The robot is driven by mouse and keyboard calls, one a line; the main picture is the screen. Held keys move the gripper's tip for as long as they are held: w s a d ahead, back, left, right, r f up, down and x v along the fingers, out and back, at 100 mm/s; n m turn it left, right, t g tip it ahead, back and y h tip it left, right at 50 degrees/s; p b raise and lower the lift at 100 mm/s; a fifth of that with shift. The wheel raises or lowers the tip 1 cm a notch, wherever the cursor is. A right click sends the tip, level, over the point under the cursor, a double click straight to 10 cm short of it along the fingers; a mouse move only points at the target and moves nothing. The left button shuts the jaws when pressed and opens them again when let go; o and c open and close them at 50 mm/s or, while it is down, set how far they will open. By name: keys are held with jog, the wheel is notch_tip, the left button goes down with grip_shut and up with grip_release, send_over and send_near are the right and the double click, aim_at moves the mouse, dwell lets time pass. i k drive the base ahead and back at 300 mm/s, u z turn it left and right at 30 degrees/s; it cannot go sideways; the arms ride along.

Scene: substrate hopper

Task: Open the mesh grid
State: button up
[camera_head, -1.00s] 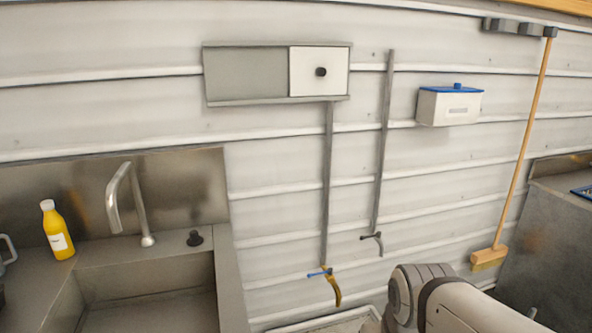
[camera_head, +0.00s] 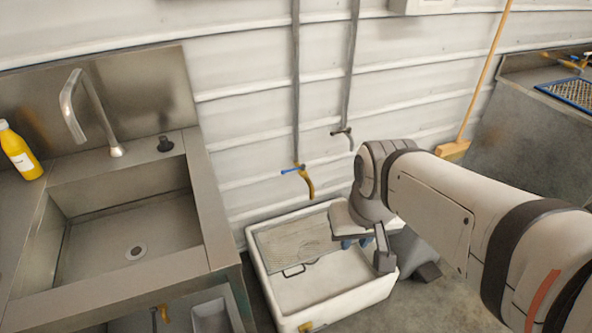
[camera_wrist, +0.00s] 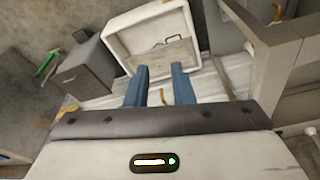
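A blue-framed mesh grid (camera_head: 570,92) lies flat on top of the metal hopper body (camera_head: 530,130) at the right of the head view, partly cut off by the picture edge. A second, grey ribbed or mesh panel (camera_head: 295,243) with a dark handle lies in the white tub (camera_head: 262,290) on the floor; it also shows in the wrist view (camera_wrist: 178,52). I cannot tell for sure which is meant. My gripper (camera_head: 356,242) hangs over the tub's right side, blue fingertips pointing down. In the wrist view its fingers (camera_wrist: 160,86) stand apart with nothing between them.
A steel sink (camera_head: 130,225) stands left of the tub, with a yellow bottle (camera_head: 20,155) at its back. Two wall pipes with taps, one with a blue handle (camera_head: 295,170), hang above the tub. A broom (camera_head: 455,150) leans near the hopper. The wrist view shows a grey box (camera_wrist: 85,68).

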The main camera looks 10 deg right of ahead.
aim_at(303, 260)
jog(key=z, duration=1.85)
jog(key=k, duration=1.2)
jog(key=u, duration=0.75)
jog(key=i, duration=1)
